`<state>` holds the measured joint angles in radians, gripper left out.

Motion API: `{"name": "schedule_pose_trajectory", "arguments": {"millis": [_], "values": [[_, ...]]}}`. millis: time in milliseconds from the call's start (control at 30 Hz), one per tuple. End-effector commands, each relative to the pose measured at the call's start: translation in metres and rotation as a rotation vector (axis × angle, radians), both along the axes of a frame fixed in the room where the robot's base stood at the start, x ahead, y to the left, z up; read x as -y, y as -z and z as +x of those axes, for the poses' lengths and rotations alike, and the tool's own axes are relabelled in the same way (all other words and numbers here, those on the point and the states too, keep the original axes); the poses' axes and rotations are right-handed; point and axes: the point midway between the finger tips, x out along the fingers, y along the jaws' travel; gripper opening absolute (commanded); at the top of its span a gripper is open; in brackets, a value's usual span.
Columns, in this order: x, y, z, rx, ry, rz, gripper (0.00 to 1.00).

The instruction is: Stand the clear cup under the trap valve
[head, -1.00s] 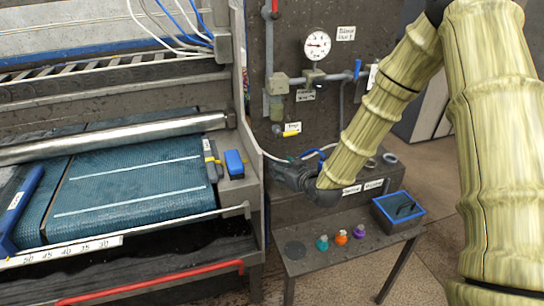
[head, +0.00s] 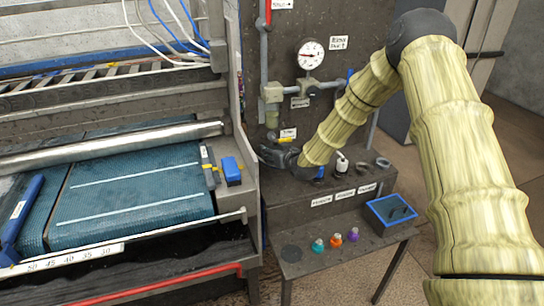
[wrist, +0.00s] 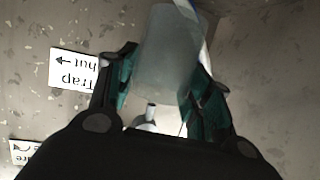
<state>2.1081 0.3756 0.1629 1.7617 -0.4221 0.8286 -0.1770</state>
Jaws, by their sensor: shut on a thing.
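The clear cup (wrist: 165,60) is a translucent cylinder between my fingers in the wrist view. My gripper (wrist: 160,88) is shut on it. A small grey nozzle (wrist: 150,112), seemingly of the trap valve, shows by the cup's near end. The wrist picture is upside down, as the trap label (wrist: 74,72) shows. In the head view my gripper (head: 272,156) is close to the wall panel, just below the yellow valve handle (head: 286,140). The cup is not made out there. I cannot tell whether its base touches the ledge.
A labelled ledge (head: 310,211) holds a blue item (head: 320,173), a white-topped item (head: 342,163) and dark rings. A translucent bowl (head: 272,94) and gauge (head: 311,54) are above. Several coloured knobs (head: 335,241) and a blue-rimmed tray (head: 391,210) are on the lower table.

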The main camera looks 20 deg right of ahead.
Motion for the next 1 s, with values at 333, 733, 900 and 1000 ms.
{"name": "schedule_pose_trajectory", "arguments": {"millis": [333, 733, 900, 1000], "values": [[0.001, 0.029, 0.006, -0.003, -0.001, 0.001, 0.27], [0.001, 0.036, 0.006, 0.000, 0.000, 0.000, 0.27], [0.001, 0.039, 0.006, 0.000, 0.000, 0.000, 0.52], [0.001, 0.038, 0.006, 0.000, 0.000, 0.000, 0.70]]}}
